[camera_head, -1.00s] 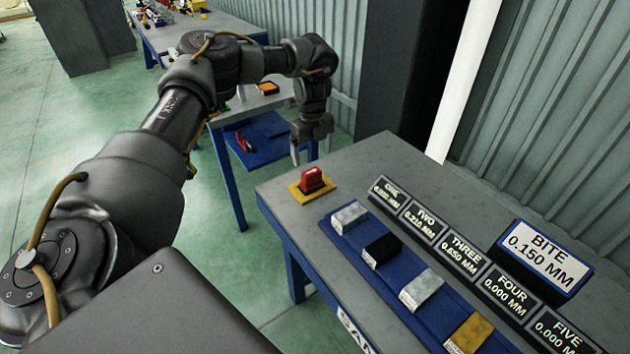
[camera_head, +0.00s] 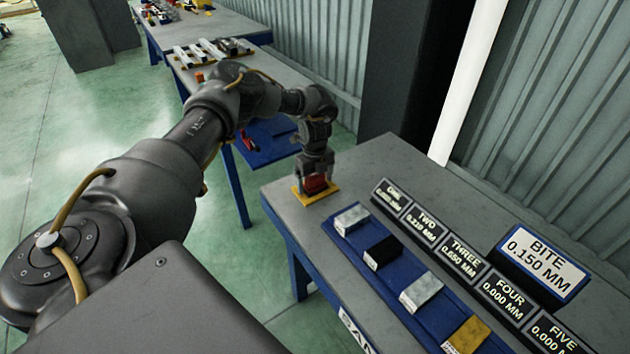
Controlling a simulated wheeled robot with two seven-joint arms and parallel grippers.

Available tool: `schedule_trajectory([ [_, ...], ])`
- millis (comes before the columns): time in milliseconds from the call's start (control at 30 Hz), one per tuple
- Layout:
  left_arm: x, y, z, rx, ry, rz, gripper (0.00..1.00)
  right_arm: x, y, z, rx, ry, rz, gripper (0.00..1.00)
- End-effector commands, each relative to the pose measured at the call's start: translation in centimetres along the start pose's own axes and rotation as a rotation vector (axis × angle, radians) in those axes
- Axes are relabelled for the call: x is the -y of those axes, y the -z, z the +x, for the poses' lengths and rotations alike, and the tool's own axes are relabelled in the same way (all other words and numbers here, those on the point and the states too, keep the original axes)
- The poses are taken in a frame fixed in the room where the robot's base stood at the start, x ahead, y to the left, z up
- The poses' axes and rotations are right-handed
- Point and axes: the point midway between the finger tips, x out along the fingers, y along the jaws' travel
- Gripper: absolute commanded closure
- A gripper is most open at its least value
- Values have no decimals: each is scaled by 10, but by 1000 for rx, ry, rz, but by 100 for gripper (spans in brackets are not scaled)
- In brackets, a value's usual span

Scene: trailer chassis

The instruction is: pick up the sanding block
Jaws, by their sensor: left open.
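The red sanding block (camera_head: 316,184) sits on a yellow pad (camera_head: 329,191) at the near left corner of the grey workbench. My left gripper (camera_head: 316,180) points down over the red block, with its fingers around or just beside it. The fingers are open and hide part of the block; I cannot tell whether they touch it. My right gripper is not in view.
A blue tray (camera_head: 372,277) with several blocks lies to the right on the grey workbench (camera_head: 385,160). Numbered signs (camera_head: 462,258) and a BITE display (camera_head: 543,262) stand behind it. Another table (camera_head: 262,75) with parts stands beyond my left arm.

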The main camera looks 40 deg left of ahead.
Motion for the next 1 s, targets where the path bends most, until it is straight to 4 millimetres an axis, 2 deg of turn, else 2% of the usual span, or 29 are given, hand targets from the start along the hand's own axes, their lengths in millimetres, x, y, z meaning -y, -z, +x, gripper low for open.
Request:
schedule_trajectory([
  [233,0,0,2,0,1,0,11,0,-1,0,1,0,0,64],
  [633,0,0,1,0,0,-1,63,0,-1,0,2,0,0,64],
  [1000,1,0,-4,0,2,-1,65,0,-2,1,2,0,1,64],
])
